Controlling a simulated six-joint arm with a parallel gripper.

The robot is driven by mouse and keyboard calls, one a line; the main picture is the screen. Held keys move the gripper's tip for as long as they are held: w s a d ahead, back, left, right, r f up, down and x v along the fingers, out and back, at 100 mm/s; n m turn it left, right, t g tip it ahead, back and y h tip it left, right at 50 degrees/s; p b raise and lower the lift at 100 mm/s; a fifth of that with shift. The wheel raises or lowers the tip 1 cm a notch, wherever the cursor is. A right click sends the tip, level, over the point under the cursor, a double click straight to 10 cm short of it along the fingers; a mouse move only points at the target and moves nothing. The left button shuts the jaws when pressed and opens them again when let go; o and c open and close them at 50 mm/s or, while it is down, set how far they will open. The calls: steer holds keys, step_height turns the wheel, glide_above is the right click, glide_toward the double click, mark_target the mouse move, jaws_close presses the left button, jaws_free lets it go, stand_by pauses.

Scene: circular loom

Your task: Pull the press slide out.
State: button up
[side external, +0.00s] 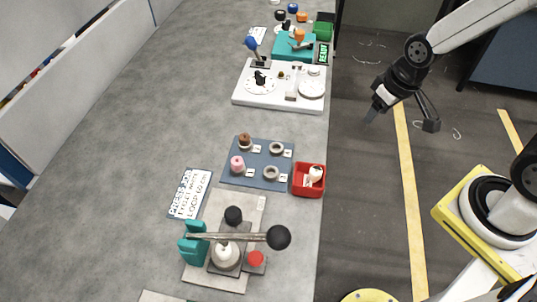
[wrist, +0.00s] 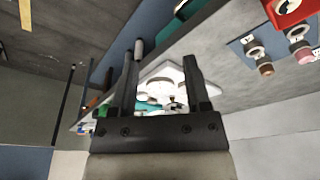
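The press (side external: 193,243) stands on a pale base plate at the near end of the table in the side view. It has a teal block, a grey lever bar (side external: 215,237) ending in a large black ball, and a dark slide plate (side external: 217,268) under a white round piece (side external: 227,256). A smaller black knob (side external: 233,215) stands behind the bar. I cannot tell how far the slide sits in, as the bar covers part of it. My gripper (side external: 402,117) is open and empty, up and right of the table, well away from the press. Its spread fingers also show in the wrist view (wrist: 160,78).
A red button (side external: 255,258) sits right of the slide. A lettered card (side external: 189,194) lies behind the press. A red bin (side external: 309,180) and a blue mat (side external: 258,177) with small parts lie farther back, then a white panel (side external: 277,98). The table's left side is clear.

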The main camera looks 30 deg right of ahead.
steer(key=shift+o, duration=0.7)
steer(key=w+a+r+n, duration=0.1)
steer(key=w+a+n, duration=0.3)
steer(key=a, duration=0.5)
steer(key=n, duration=0.2)
steer(key=shift+w+n+g, duration=0.2)
steer(key=shift+n+g, duration=0.2)
steer(key=n+g, duration=0.2)
steer(key=n, duration=1.5)
glide_above(232, 212)
steer(key=shift+s+r, duration=0.1)
steer(key=shift+r, duration=0.35)
steer(key=shift+f, duration=3.9)
jaws_close()
